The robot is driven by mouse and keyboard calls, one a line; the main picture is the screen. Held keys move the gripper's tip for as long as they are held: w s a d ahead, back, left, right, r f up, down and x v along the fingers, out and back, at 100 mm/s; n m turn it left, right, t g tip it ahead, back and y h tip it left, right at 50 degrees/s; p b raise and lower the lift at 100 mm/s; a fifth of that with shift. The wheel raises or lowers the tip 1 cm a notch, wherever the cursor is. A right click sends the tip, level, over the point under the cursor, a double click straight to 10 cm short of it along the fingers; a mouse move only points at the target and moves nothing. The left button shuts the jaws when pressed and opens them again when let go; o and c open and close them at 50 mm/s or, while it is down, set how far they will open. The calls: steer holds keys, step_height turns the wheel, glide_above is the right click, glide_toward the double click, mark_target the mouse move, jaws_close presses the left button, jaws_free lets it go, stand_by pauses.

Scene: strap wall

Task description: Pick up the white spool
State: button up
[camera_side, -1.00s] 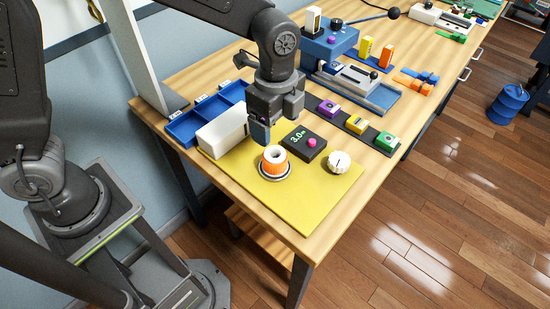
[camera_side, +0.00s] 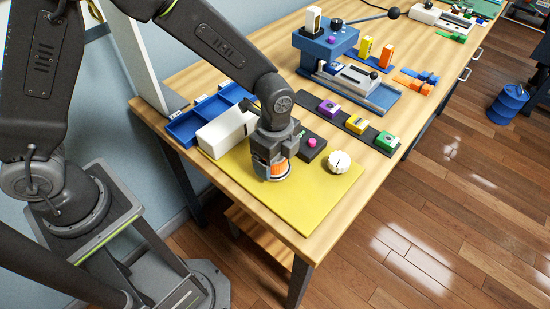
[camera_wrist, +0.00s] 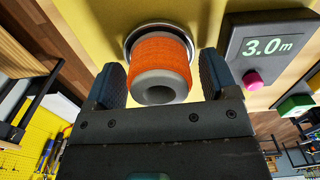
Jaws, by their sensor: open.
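The white spool, wound with orange strap, stands on a round metal base on the yellow mat (camera_side: 300,205). In the wrist view the spool (camera_wrist: 161,62) sits between the two fingers of my gripper (camera_wrist: 160,85), its white hollow end toward the camera. In the side view my gripper (camera_side: 274,172) is right over the spool and hides most of it; a strip of orange (camera_side: 289,170) shows beside a finger. My gripper is open, with a finger on each side of the spool. A gap shows at the right finger; contact at the left cannot be told.
A dark box with a 3.0 m display and pink button (camera_wrist: 262,48) stands close right of the spool. A white ribbed knob (camera_side: 339,162) is farther right. A white block (camera_side: 222,135) and blue tray (camera_side: 188,122) lie left. The mat's front is clear.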

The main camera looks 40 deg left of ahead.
steer(key=c, duration=1.1)
steer(key=shift+o, duration=0.2)
steer(key=shift+r, duration=0.1)
